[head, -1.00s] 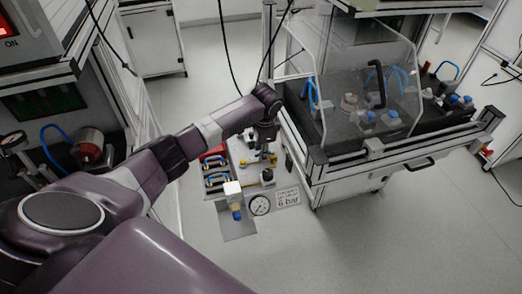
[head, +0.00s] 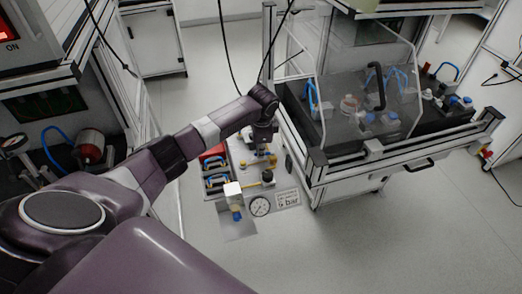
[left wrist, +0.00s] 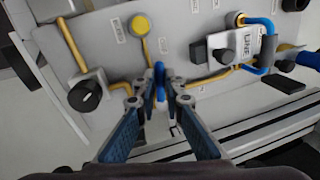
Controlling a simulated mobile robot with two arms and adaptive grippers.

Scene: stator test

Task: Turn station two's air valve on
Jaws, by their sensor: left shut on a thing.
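A pneumatic panel (head: 222,194) stands low between two benches in the head view. In the left wrist view, a blue valve handle (left wrist: 160,82) stands out from the pale panel, with yellow pipes running near it. My left gripper (left wrist: 160,98) is shut on this blue handle, one finger on each side. The handle's upper end shows between the fingertips; the valve body is largely hidden. In the head view my left gripper (head: 262,150) reaches down onto the panel, and its fingers are too small to make out well. My right gripper is not in view.
A black knob (left wrist: 85,95), a yellow button (left wrist: 140,26) and a grey unit labelled LINE (left wrist: 240,45) sit around the handle. A pressure gauge (head: 260,206) and a 6 bar sign (head: 288,198) are at the panel's front. A clear-guarded bench (head: 365,160) stands close on the right.

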